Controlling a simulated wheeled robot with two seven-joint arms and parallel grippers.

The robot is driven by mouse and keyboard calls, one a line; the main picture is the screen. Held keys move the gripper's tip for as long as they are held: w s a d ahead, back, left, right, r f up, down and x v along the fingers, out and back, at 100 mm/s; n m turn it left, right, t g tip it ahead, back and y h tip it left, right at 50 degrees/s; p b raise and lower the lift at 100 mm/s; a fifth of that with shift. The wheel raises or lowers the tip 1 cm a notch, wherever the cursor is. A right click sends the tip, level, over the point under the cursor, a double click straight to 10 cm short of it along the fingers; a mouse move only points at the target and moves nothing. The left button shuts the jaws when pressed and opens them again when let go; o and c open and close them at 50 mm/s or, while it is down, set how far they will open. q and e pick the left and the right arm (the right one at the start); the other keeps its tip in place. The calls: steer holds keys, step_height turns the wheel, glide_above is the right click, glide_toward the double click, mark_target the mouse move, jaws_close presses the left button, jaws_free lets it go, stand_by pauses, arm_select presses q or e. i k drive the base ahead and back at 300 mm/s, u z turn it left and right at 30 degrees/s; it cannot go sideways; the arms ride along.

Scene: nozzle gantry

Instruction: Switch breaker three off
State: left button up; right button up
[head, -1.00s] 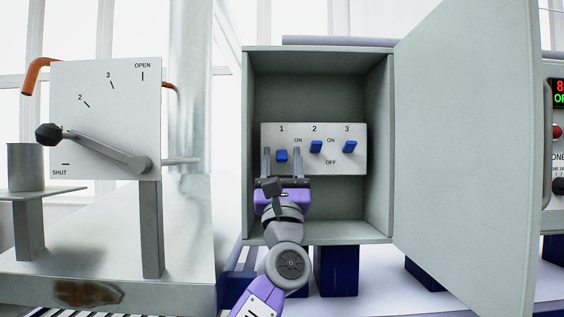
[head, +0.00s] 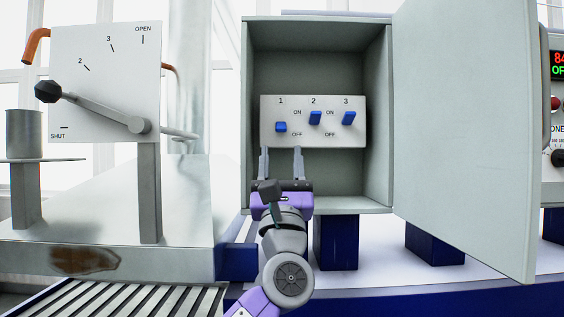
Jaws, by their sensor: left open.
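In the head view, breaker three (head: 348,118) is a blue toggle under the "3" on the white breaker panel (head: 325,138). It sits high, near the ON mark. Breaker two (head: 315,118) is also up at ON. Breaker one (head: 281,127) is lower, at its OFF mark. My left gripper (head: 281,150) is open and empty, fingers pointing up, below breaker one at the lower left of the panel. It is left of and below breaker three, apart from it. My right gripper is not in view.
The panel is inside a grey cabinet (head: 250,190) whose door (head: 460,150) stands open to the right. At left are a lever plate (head: 105,85) with a long lever (head: 95,108), and a metal cup (head: 24,133). The inside of the cabinet beside the panel is clear.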

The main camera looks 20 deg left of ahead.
mark_target(349, 116)
steer(key=k, duration=1.5)
